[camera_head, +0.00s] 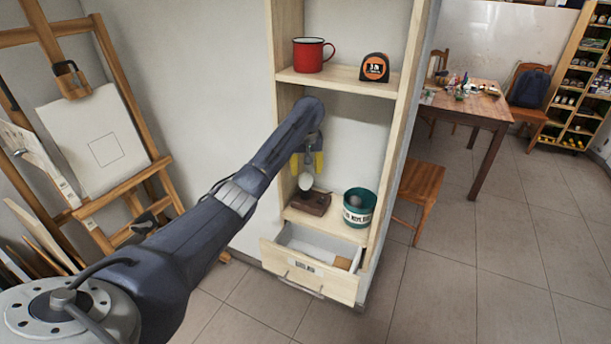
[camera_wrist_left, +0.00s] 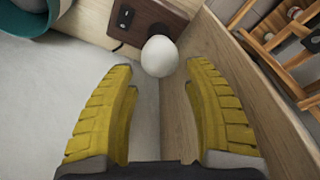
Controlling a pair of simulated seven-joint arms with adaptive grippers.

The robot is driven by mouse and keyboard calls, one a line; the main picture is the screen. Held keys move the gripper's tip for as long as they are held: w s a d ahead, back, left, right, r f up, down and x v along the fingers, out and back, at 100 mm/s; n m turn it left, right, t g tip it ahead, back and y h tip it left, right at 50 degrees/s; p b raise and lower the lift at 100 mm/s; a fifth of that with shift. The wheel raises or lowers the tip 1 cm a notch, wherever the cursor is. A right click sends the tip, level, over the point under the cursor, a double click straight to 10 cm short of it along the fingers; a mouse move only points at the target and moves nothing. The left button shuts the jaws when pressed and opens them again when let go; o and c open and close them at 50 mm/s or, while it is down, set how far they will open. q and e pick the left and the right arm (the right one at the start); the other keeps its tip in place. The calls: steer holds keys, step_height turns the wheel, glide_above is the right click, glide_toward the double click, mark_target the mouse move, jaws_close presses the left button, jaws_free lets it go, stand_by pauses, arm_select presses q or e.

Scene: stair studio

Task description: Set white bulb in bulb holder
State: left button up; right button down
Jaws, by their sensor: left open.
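A white bulb (camera_head: 305,181) stands over the brown bulb holder (camera_head: 312,204) on the lower shelf. In the left wrist view, the white bulb (camera_wrist_left: 160,56) overlaps the edge of the dark brown bulb holder (camera_wrist_left: 140,18); its base is hidden, so I cannot tell how deep it sits. My left gripper (camera_head: 309,166) is above and behind the bulb with yellow fingers apart. In the left wrist view, the left gripper (camera_wrist_left: 162,78) is open and empty, the bulb showing beyond the gap between its fingertips. My right gripper is not in view.
A green pot (camera_head: 352,217) with a grey item inside stands right of the holder. An open drawer (camera_head: 312,285) juts out below. The upper shelf (camera_head: 340,83) carries a red mug (camera_head: 312,54) and a tape measure (camera_head: 374,67). An easel (camera_head: 142,120) stands left.

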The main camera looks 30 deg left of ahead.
arm_select(q)
steer(key=shift+s+d+r, duration=0.15)
steer(key=shift+r, duration=0.95)
